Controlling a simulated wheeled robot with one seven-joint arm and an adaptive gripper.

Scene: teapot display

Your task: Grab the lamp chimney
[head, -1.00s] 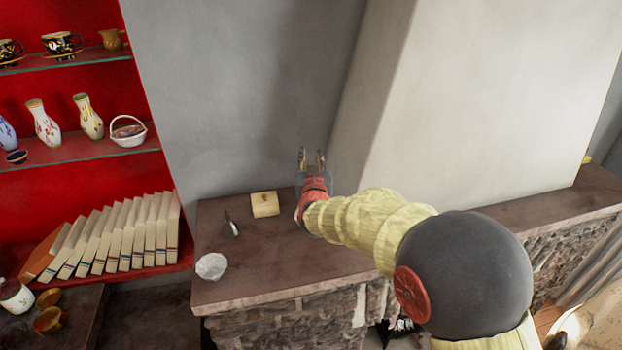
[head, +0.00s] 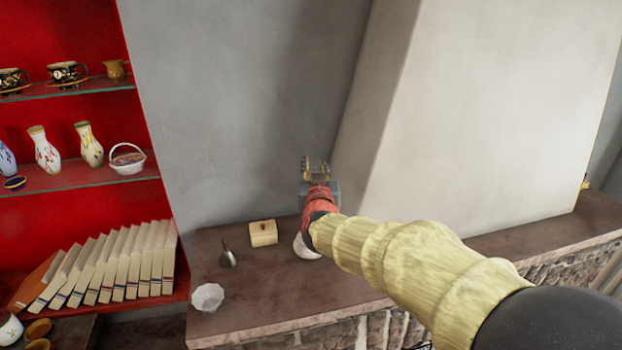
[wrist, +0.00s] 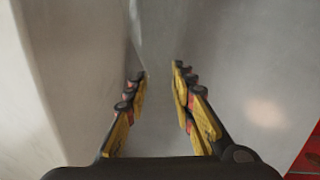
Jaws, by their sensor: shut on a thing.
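My gripper (head: 316,167) is raised above the back of the stone ledge, in front of the grey wall. In the wrist view its yellow fingers (wrist: 162,75) stand a small gap apart. A faint, clear shape with a thin edge line shows between and beyond the fingertips; I take it for the glass lamp chimney (wrist: 160,48), held between them. Its full outline is too faint to tell. In the head view I cannot make out the chimney at the fingers.
On the ledge (head: 265,285) stand a cream lidded box (head: 263,233), a small dark-handled metal thing (head: 228,257), a white faceted bowl (head: 207,297) and a white round thing (head: 306,246) partly behind my arm. The pale slanted wall (head: 480,130) is close right. Red shelves (head: 75,180) stand left.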

